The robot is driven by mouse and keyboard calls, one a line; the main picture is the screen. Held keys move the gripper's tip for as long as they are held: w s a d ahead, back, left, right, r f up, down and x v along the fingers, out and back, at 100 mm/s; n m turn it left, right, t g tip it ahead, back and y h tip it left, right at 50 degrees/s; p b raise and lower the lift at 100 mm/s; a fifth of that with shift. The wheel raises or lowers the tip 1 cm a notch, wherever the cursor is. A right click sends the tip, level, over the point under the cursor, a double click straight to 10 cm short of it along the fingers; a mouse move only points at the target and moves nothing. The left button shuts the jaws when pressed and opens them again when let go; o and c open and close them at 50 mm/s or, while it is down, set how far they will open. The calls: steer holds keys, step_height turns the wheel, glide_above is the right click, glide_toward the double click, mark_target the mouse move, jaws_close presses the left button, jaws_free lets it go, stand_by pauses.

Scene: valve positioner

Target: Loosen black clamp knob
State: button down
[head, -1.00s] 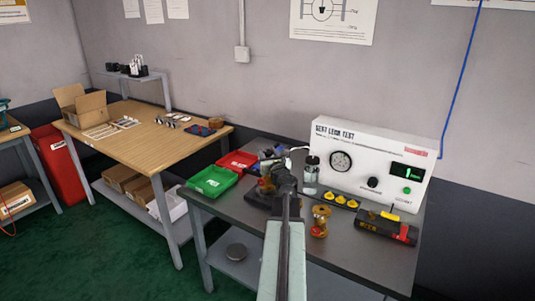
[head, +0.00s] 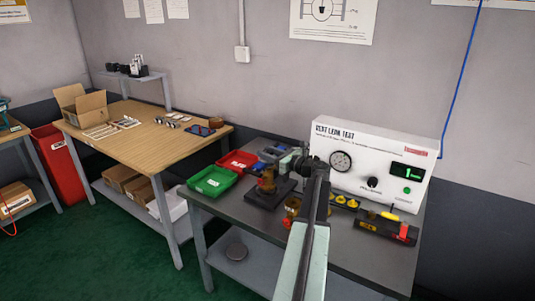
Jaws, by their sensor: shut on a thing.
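My arm reaches up from the bottom of the head view, and my gripper (head: 308,161) is at its far end, in front of the left edge of the leak tester. It is small and dark there, and my wrist covers most of it. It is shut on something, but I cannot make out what. A brass valve (head: 267,183) stands on a black fixture (head: 266,199) to the left of my gripper, apart from it. I cannot pick out the black clamp knob. Other brass and red parts (head: 291,207) show just left of my arm, partly covered by it.
The white leak tester (head: 335,133) stands at the back, with a gauge and lit display. Yellow parts (head: 352,203) and a black block with a red piece (head: 388,227) lie to the right. Green (head: 212,181) and red (head: 240,160) bins are at the left. The grey bench front (head: 355,255) is clear.

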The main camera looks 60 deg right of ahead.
steer(key=shift+n+y, duration=1)
steer(key=shift+y, duration=0.5)
steer(key=c, duration=0.9)
jaws_free()
steer(key=s, duration=0.7)
steer(key=shift+s+d, duration=0.35)
steer(key=shift+s, duration=0.05)
